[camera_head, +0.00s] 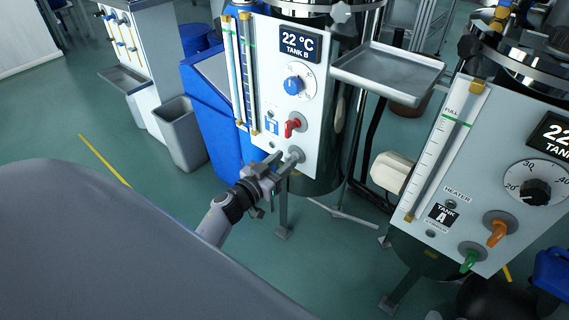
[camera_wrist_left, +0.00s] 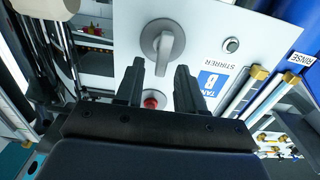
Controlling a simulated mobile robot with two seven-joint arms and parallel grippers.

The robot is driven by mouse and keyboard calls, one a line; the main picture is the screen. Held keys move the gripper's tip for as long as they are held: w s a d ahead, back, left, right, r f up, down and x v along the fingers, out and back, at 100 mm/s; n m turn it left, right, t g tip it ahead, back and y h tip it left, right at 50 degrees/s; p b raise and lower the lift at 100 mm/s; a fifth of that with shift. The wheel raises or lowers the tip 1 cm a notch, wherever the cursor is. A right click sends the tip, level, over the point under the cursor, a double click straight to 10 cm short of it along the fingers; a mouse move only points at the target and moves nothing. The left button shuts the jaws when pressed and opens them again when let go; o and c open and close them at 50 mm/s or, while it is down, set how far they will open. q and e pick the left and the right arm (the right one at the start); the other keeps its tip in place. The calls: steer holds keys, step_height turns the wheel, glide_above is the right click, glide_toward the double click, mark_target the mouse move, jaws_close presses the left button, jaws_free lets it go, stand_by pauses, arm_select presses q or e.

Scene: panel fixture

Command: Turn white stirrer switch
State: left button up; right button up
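The white stirrer switch (camera_head: 295,155) looks light grey and sits low on the Tank B panel, below a red switch (camera_head: 291,127). In the left wrist view the switch (camera_wrist_left: 163,45) is a bar-shaped knob on a round base, beside the upside-down STIRRER label (camera_wrist_left: 213,62). My left gripper (camera_head: 280,163) is in front of the panel, close to the switch. In the left wrist view its fingers (camera_wrist_left: 160,68) are apart and empty, with their tips just short of the knob. The red switch (camera_wrist_left: 153,101) shows between the fingers. My right gripper is not in view.
A blue dial (camera_head: 293,85) and level tubes (camera_head: 243,75) are higher on the panel. A metal tray (camera_head: 388,72) juts out to the right. The Tank A panel (camera_head: 465,190) has orange and green switches. A grey bin (camera_head: 182,135) stands at left.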

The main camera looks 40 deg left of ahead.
arm_select(q)
steer(key=shift+w, duration=0.55)
jaws_close()
